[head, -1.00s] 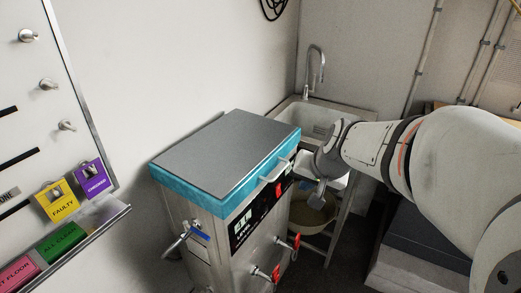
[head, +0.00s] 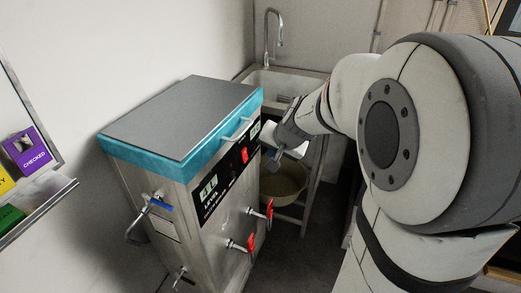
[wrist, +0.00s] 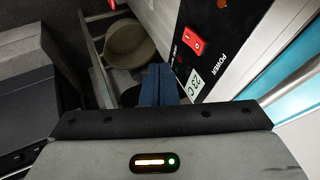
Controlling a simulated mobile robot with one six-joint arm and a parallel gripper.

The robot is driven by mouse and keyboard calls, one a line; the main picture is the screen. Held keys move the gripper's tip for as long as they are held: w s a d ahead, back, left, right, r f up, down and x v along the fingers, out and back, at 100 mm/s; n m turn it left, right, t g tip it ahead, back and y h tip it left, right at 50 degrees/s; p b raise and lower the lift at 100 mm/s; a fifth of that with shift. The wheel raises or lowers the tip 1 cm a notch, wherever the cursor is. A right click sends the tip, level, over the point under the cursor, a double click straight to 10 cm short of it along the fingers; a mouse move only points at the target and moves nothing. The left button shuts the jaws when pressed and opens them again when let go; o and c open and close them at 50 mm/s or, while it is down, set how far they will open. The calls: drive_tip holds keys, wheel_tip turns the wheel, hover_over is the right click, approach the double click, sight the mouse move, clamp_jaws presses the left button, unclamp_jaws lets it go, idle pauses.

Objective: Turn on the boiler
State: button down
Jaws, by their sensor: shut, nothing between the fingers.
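The boiler (head: 150,195) is a steel box with a grey lid and teal rim, left of centre in the head view. Its black front panel holds a red power switch (head: 245,155), a small display and red-handled taps below. In the wrist view the red switch (wrist: 192,46) is marked I and O, next to the word POWER and a display reading about 23 C. My gripper (head: 274,163) is shut and empty, just right of the panel. In the wrist view its blue-grey fingers (wrist: 158,82) are together, below and left of the switch, apart from it as far as I can tell.
A sink (head: 268,82) with a tall tap stands behind the boiler, with a round bucket (head: 284,183) on a shelf below. A white board with coloured tags (head: 26,150) is at far left. A blue-handled tap (head: 160,203) sticks out from the boiler's left side.

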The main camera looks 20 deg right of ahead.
sight(245, 155)
drive_tip(key=w+a+f, duration=0.4)
drive_tip(key=w+f, duration=0.3)
drive_tip(key=shift+b, duration=0.4)
drive_tip(key=shift+w+a+f, duration=0.1)
drive_tip(key=shift+f, duration=0.1)
drive_tip(key=shift+b, duration=0.5)
drive_tip(key=shift+r, duration=0.15)
drive_tip(key=shift+r+p, duration=0.7)
drive_tip(key=shift+r, duration=0.05)
